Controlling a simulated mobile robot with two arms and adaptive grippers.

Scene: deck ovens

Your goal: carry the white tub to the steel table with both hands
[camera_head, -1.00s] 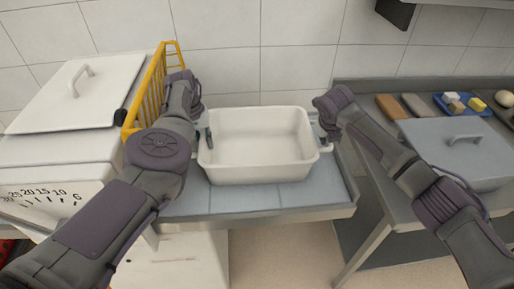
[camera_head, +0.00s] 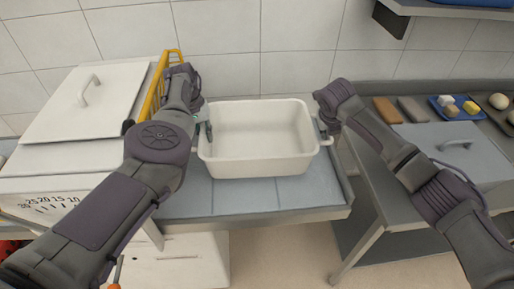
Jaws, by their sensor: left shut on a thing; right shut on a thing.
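The white tub (camera_head: 260,165) is an empty, open, rectangular tub in the middle of the view. It is upright over the grey-blue top of a counter (camera_head: 245,194); I cannot tell whether it touches that top. My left gripper (camera_head: 205,130) is shut on the tub's left side. My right gripper (camera_head: 325,132) is shut on the tub's right side, near its handle; the forearm partly hides the fingers. A steel table (camera_head: 392,215) stands to the right, its top partly covered by my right arm.
A yellow rack (camera_head: 152,98) and a white lidded bin (camera_head: 75,110) stand left. A shelf (camera_head: 450,10) juts from the wall at upper right.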

